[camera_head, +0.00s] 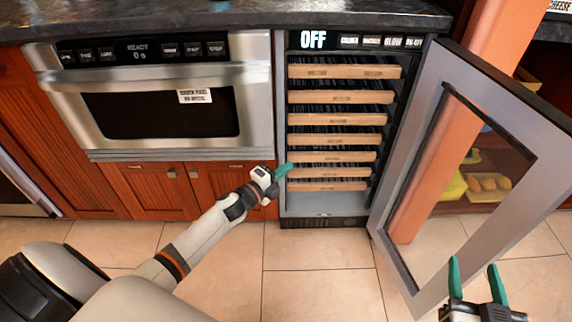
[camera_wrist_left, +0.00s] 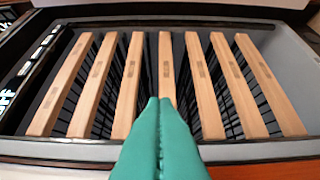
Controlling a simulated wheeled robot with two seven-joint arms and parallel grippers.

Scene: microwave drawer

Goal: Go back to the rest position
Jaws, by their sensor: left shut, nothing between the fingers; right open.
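My left gripper (camera_head: 284,171) is shut and empty, in front of the left edge of the open wine cooler (camera_head: 321,209). Its green fingers lie together in the left wrist view (camera_wrist_left: 160,140), pointing toward the wooden shelf fronts. My right gripper (camera_head: 474,278) is open and empty at the lower right of the head view, in front of the open cooler door (camera_head: 419,130). The wooden shelves (camera_head: 337,140) are stacked inside the cooler and also show in the left wrist view (camera_wrist_left: 128,88). I cannot tell whether the left fingertips touch anything.
A microwave drawer (camera_head: 222,100) is closed, left of the cooler, under a dark countertop (camera_head: 150,18). Wooden cabinets (camera_head: 150,185) are below it. The cooler door stands swung out to the right. The tiled floor (camera_head: 320,290) between my grippers is clear.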

